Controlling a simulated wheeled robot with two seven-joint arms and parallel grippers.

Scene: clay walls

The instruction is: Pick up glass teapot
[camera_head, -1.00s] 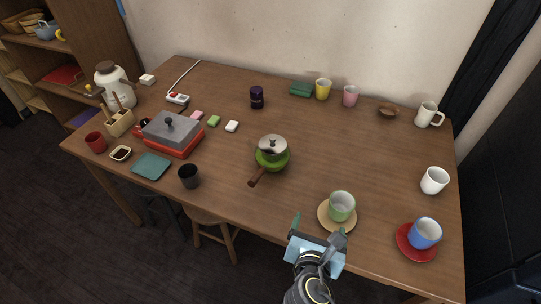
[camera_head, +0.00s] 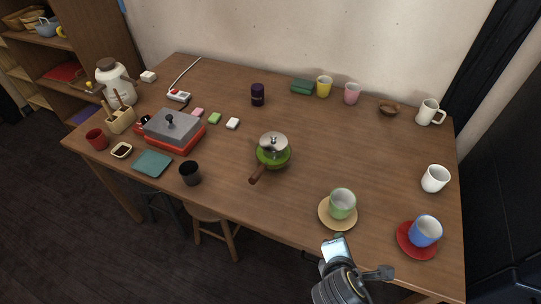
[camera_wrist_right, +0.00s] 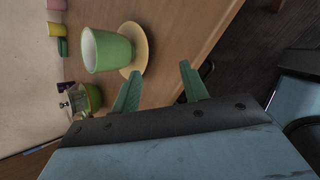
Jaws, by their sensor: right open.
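The glass teapot (camera_head: 273,148) stands upright near the middle of the table, with a clear upper part, a green lower part and a brown handle pointing to the front left. It also shows at the left of the right wrist view (camera_wrist_right: 92,98), partly cut by my gripper body. My right gripper (camera_head: 338,240) is at the table's front edge, in front of the green cup and to the right of the teapot, apart from it. In the right wrist view its green fingers (camera_wrist_right: 160,74) are spread with nothing between them. My left gripper is not in view.
A green cup (camera_head: 342,203) on a tan saucer (camera_head: 326,222) stands just beyond my right gripper. A blue cup (camera_head: 425,231) on a red saucer (camera_head: 408,250) is to the right. A black cup (camera_head: 190,173) is left of the teapot.

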